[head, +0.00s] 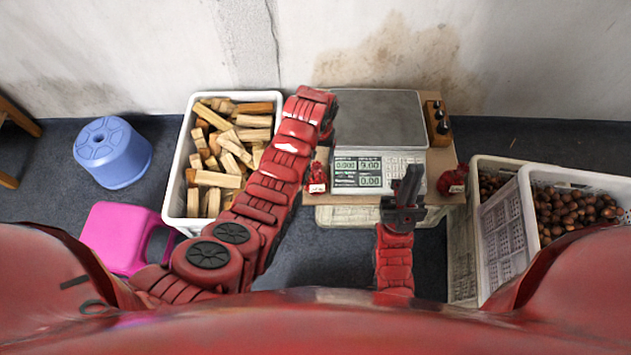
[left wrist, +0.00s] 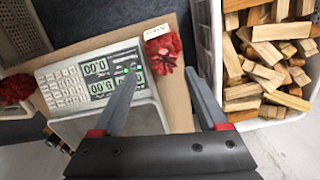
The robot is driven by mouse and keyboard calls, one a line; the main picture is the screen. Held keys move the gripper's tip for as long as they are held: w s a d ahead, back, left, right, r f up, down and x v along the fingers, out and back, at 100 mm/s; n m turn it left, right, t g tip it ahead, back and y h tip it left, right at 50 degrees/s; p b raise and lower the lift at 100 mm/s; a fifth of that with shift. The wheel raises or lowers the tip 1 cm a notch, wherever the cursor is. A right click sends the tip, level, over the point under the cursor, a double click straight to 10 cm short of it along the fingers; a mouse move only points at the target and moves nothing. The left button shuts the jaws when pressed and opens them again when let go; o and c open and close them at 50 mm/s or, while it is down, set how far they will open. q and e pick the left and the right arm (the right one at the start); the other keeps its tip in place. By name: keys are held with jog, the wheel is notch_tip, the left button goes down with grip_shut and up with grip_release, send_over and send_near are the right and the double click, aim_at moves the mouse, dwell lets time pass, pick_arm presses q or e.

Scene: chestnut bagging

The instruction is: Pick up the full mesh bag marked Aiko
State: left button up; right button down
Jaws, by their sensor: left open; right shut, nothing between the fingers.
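A small red mesh bag (head: 319,174) with a white tag stands left of the scale. The same bag (left wrist: 163,55) shows in the left wrist view, its tag lettering too small to read. A second red mesh bag (head: 451,180) sits right of the scale, and its edge shows in the left wrist view (left wrist: 14,90). My left gripper (head: 329,118) is above the scale's left side, partly hidden by my arm. Its fingers (left wrist: 162,72) are open and empty, with the bag appearing beyond and between their tips. My right gripper (head: 412,170) is shut and empty before the scale's right side.
The scale (head: 375,120) stands on a brown board (head: 437,160). A white crate of wood pieces (head: 176,165) is left, crates of chestnuts (head: 525,200) right. A blue stool (head: 112,150) and a pink stool (head: 110,235) stand far left. A wall is behind.

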aim_at(316, 166)
pick_arm(q)
notch_tip(316, 166, down, 4)
jog(key=shift+w+f, duration=0.1)
jog(key=shift+f, duration=0.1)
jog(key=shift+w+a+f+b, duration=0.15)
jog(key=shift+f+b, duration=0.3)
jog(key=shift+f, duration=0.9)
jog(key=shift+a+f+b, duration=0.15)
jog(key=shift+f+b, duration=0.3)
jog(key=shift+f, duration=0.85)
jog(key=shift+r, duration=0.1)
jog(key=c, duration=1)
grip_shut()
